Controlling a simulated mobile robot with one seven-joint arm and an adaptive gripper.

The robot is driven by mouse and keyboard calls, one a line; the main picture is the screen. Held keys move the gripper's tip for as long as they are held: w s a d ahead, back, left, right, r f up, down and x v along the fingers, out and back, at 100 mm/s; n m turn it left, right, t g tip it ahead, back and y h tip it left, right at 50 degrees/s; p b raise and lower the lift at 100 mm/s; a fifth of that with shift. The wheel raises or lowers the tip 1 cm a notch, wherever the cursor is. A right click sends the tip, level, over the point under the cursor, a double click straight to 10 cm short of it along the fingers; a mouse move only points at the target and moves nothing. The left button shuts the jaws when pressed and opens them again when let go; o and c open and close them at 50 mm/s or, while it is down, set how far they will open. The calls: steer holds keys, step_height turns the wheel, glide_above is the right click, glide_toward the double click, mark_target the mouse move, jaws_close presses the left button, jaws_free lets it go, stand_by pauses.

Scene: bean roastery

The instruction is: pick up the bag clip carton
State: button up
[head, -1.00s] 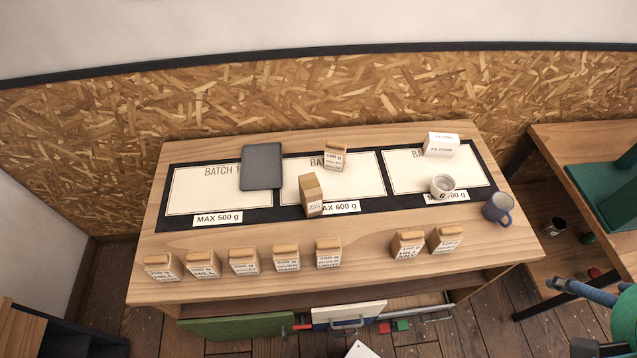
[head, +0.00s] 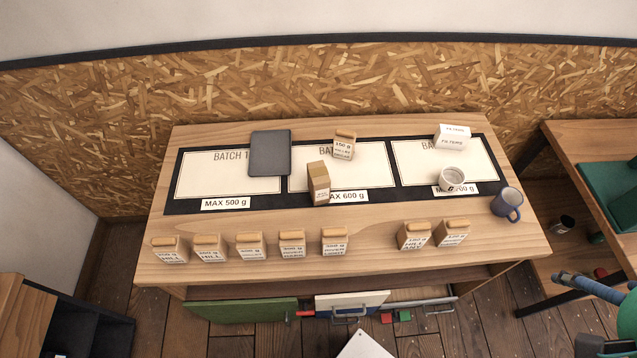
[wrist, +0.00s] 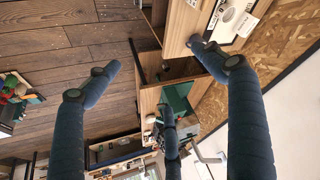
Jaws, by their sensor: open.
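A tall brown carton (head: 319,186) with a small white label stands upright on the workbench, at the left edge of the middle batch mat. I take it for the bag clip carton, but its label is too small to read. My gripper (wrist: 155,55) is open and empty in the wrist view, its two dark blue fingers wide apart. In the head view, blue finger parts (head: 577,308) show at the lower right edge, past the bench's right end and well away from the carton. The carton cannot be made out in the wrist view.
A dark grey slab (head: 270,153), a small bag (head: 343,146), a white filters box (head: 453,138), a white cup (head: 452,180) and a blue mug (head: 506,203) stand around the carton. Several labelled bags line the front of the workbench (head: 375,238).

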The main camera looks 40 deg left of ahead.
steer(key=w+a+n+g+y+p, duration=0.1)
steer(key=w+a+n+g, duration=0.15)
steer(key=w+a, duration=0.8)
steer(key=w+a+f+n+p, duration=0.1)
steer(key=w+a+f+n, duration=0.15)
steer(key=a, duration=0.65)
steer(key=w+a+f+n+p, duration=0.15)
steer(key=w+a, duration=0.25)
steer(key=a, duration=0.4)
steer(key=n+g+h+p, duration=0.1)
steer(key=n+g, duration=0.2)
steer(key=n, duration=0.2)
glide_above(324, 171)
step_height(324, 171, down, 20)
steer(key=shift+d+f, duration=0.1)
steer(key=shift+f, duration=0.2)
steer(key=shift+f, duration=4.3)
steer(key=shift+f, duration=0.1)
